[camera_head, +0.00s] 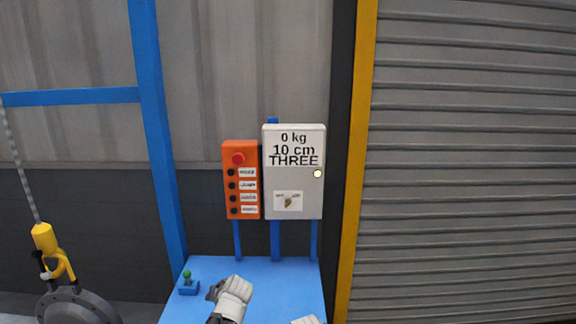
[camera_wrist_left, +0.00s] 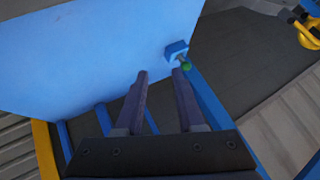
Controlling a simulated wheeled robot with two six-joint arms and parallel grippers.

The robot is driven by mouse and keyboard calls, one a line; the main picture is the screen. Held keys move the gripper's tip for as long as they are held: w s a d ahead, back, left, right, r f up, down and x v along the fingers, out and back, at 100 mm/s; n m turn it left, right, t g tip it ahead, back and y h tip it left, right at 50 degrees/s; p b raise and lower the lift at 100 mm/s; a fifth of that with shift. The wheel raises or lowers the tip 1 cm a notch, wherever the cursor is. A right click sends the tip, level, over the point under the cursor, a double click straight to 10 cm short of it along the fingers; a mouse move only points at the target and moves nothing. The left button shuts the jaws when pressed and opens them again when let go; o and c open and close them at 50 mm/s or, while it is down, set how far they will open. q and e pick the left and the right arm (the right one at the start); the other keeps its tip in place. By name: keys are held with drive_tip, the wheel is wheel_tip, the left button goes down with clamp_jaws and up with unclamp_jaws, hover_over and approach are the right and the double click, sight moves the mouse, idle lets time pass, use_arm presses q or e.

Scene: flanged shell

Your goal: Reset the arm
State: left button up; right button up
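My left gripper (camera_head: 213,291) is over the blue table (camera_head: 262,271) in the head view, its white wrist reaching up from the bottom edge. In the left wrist view my left gripper (camera_wrist_left: 160,76) has its two fingers apart with nothing between them. A small blue box with a green-tipped lever (camera_head: 188,284) sits on the table to the left of the gripper. The lever box also shows in the left wrist view (camera_wrist_left: 177,52), just beyond the right fingertip. Of my right arm, only a white part shows at the bottom edge; its gripper is out of sight.
An orange button panel (camera_head: 240,180) with a red button stands behind the table, beside a grey display box (camera_head: 294,172) reading "0 kg, 10 cm, THREE". A yellow hook (camera_head: 50,250) hangs on a chain at left, above a grey flanged shell (camera_head: 78,307). A blue post (camera_head: 156,130) stands between.

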use_arm(q)
drive_tip(key=s+d+f+g+h, duration=0.2)
drive_tip(key=s+f+g+h, duration=0.1)
drive_tip(key=s, duration=0.6)
drive_tip(key=s+d+f+g+h, duration=0.2)
drive_tip(key=s+f+g, duration=0.1)
drive_tip(key=s, duration=0.6)
drive_tip(key=s+d+m+g, duration=0.1)
drive_tip(key=s+d+m, duration=0.3)
drive_tip(key=d, duration=0.7)
drive_tip(key=shift+s+d+y, duration=0.15)
drive_tip(key=shift+s+y, duration=0.15)
drive_tip(key=shift+s, duration=0.7)
